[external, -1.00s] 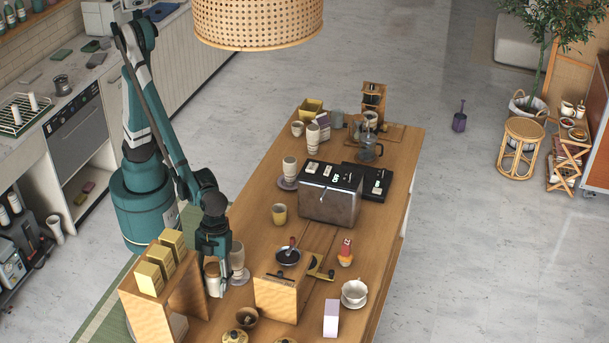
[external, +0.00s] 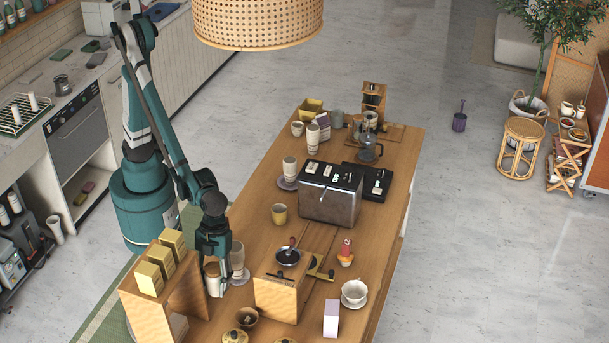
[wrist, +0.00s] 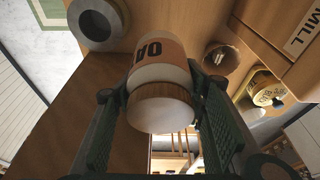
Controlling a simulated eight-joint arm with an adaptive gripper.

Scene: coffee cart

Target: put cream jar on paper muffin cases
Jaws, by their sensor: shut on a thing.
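My gripper (wrist: 160,125) is shut on a white jar (wrist: 160,72) with a tan label and a pale wooden lid; only the letters "OA" show. I take this to be the cream jar. In the external view my gripper (external: 215,268) points down around the jar (external: 212,283), beside the wooden rack on the near left of the table. Whether the jar touches the tabletop is unclear. A small brown round cup-shaped thing (external: 247,317), also in the wrist view (wrist: 220,58), may be the paper muffin cases; it stands apart from the jar, toward the near edge.
A wooden rack with yellow boxes (external: 160,265) stands close on the left. A grey tumbler (external: 237,258) stands close behind the jar. A wooden box (external: 278,298) is to the right, and yellow-lidded jars (external: 235,337) sit at the near edge.

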